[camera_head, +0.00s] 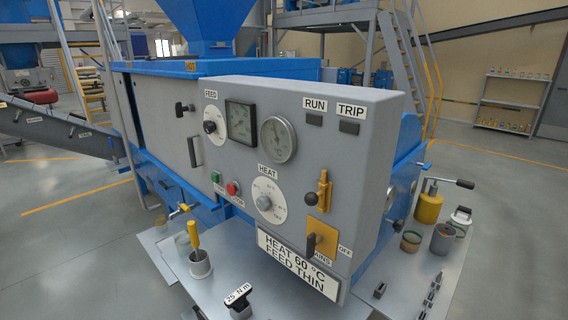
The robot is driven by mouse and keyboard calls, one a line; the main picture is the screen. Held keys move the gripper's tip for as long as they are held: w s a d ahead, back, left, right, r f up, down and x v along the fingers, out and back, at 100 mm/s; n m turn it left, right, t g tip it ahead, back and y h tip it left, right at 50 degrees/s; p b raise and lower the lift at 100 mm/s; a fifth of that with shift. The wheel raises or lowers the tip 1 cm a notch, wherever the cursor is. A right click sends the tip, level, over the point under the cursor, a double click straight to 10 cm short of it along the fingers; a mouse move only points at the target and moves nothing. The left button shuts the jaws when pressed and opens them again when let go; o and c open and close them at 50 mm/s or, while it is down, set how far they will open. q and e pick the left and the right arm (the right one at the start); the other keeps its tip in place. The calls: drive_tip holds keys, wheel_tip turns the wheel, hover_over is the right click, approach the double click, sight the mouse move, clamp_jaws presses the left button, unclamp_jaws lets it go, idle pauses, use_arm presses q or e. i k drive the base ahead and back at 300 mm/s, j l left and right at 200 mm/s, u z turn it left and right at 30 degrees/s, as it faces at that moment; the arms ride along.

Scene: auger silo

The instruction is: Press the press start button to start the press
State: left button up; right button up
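The grey control panel (330,130) of the blue press faces me in the middle of the view. A small green button (215,177) sits low on the panel's left part, with a small label below it too small to read surely. A red button (232,188) is just right of and below it, also with a small label. I cannot tell from the picture whether the green button is pressed in. The RUN lamp (314,118) and the TRIP lamp (349,127) look dark. Neither of my grippers is in view.
The panel carries a FEED knob (209,127), a HEAT dial (264,194), two gauges and a yellow switch plate (322,238). A sign (297,267) reads HEAT 60 °C, FEED THIN. Cups and tools stand on the bench (190,255) below. Space before the green button looks clear.

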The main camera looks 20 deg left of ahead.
sight(215, 176)
drive_tip(key=u, duration=1.3)
